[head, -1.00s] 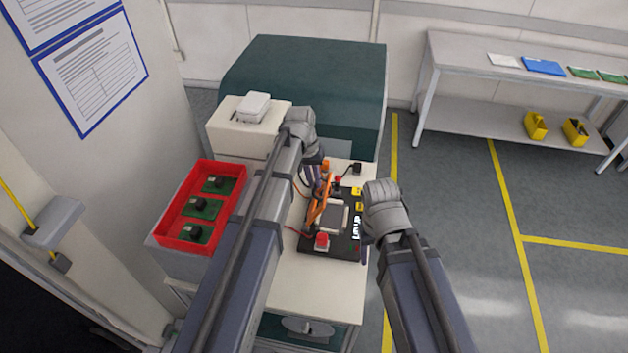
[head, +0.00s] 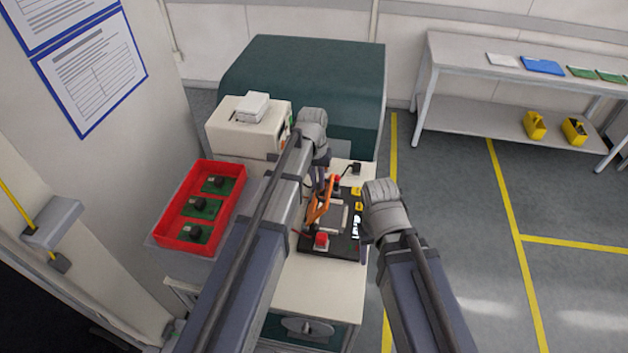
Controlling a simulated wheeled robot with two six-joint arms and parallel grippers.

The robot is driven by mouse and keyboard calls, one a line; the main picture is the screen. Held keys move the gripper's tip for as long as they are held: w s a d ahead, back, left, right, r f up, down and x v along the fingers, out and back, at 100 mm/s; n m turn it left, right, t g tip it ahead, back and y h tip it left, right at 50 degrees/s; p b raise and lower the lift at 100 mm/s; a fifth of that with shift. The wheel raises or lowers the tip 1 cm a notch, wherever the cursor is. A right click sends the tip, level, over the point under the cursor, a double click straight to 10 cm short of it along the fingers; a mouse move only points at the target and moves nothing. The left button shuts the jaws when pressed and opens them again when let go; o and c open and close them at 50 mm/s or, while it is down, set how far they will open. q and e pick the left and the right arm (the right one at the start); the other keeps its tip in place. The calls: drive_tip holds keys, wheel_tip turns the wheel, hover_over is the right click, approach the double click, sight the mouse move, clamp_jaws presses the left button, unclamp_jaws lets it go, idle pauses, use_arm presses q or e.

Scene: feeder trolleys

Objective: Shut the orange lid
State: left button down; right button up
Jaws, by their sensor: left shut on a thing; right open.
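The orange lid (head: 319,211) stands raised and tilted on the black fixture (head: 345,247), which lies on the cream trolley top. My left gripper (head: 321,184) is at the far end of the lid and shut on it; my own arm hides much of the contact. A grey square part (head: 340,217) shows inside the fixture, beside the lid. My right gripper (head: 366,243) is open and empty at the right edge of the fixture.
A red button (head: 321,239) sits at the fixture's front. A red tray (head: 172,221) with green boards stands left. A cream box machine (head: 238,135) and a dark green cabinet (head: 300,75) stand behind. The floor to the right is clear.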

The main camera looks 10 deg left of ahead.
sight(328, 191)
use_arm(q)
drive_tip(key=d+y, duration=0.1)
drive_tip(key=d+f+y+b, duration=0.1)
drive_tip(key=d, duration=0.1)
drive_tip(key=shift+d+f, duration=0.2)
drive_tip(key=d+f+b, duration=0.3)
drive_tip(key=d, duration=0.1)
drive_tip(key=shift+d+f+b, duration=0.3)
drive_tip(key=shift+d+b, duration=0.1)
drive_tip(key=c, duration=1.5)
unclamp_jaws()
drive_tip(key=shift+r+p, duration=0.35)
drive_tip(key=o, duration=0.6)
drive_tip(key=shift+r, duration=0.1)
drive_tip(key=r+p, duration=0.7)
drive_tip(key=shift+d+r+p, duration=0.35)
drive_tip(key=shift+p, duration=0.05)
drive_tip(key=shift+s+f, duration=0.1)
drive_tip(key=shift+f, duration=0.05)
